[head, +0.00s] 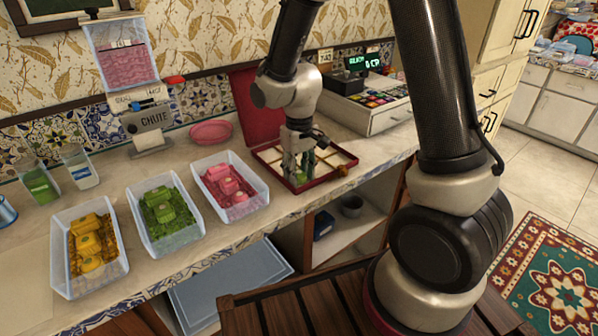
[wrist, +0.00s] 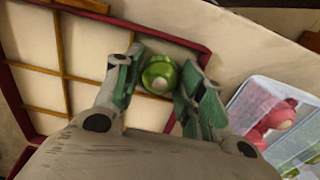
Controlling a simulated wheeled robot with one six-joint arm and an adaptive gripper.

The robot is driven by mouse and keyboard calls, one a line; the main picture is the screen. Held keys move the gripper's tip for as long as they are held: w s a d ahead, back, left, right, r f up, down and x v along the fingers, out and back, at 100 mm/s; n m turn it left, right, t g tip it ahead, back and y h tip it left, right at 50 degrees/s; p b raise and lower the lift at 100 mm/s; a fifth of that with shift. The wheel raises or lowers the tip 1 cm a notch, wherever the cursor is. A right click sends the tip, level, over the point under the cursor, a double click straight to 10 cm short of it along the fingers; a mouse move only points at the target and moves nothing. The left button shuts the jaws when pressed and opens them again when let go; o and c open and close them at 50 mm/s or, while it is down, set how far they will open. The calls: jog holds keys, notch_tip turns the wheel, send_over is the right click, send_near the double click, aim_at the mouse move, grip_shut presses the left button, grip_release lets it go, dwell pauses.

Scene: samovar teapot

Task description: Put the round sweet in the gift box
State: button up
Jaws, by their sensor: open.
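The round sweet (wrist: 160,75) is green with a paler top. In the wrist view it lies between the two fingers of my gripper (wrist: 156,82), against the cream floor of a corner compartment. The gift box (wrist: 62,72) has a dark red rim and wooden dividers. In the head view the gift box (head: 334,176) stands open on the counter, its red lid raised at the back. My gripper (head: 298,172) points down into its near left part and is open. I cannot tell whether a finger touches the sweet. In the head view the fingers mostly hide it.
Clear trays of yellow (head: 91,245), green (head: 163,212) and pink sweets (head: 229,187) stand left of the box. A pink dish (head: 211,132) and a chute dispenser (head: 150,125) stand behind. A cash register (head: 372,100) is at the back right.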

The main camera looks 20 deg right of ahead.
aim_at(299, 172)
notch_tip(299, 172, up, 11)
jog(key=s+d+r+m+t, duration=0.1)
jog(key=s+d+r+t, duration=0.1)
jog(key=s+d+r, duration=0.4)
jog(key=s+d+r+m+t, duration=0.2)
jog(key=s+d+r, duration=0.4)
jog(key=s+d, duration=0.3)
jog(key=s, duration=0.4)
jog(key=shift+r+m, duration=0.25)
jog(key=shift+m, duration=0.05)
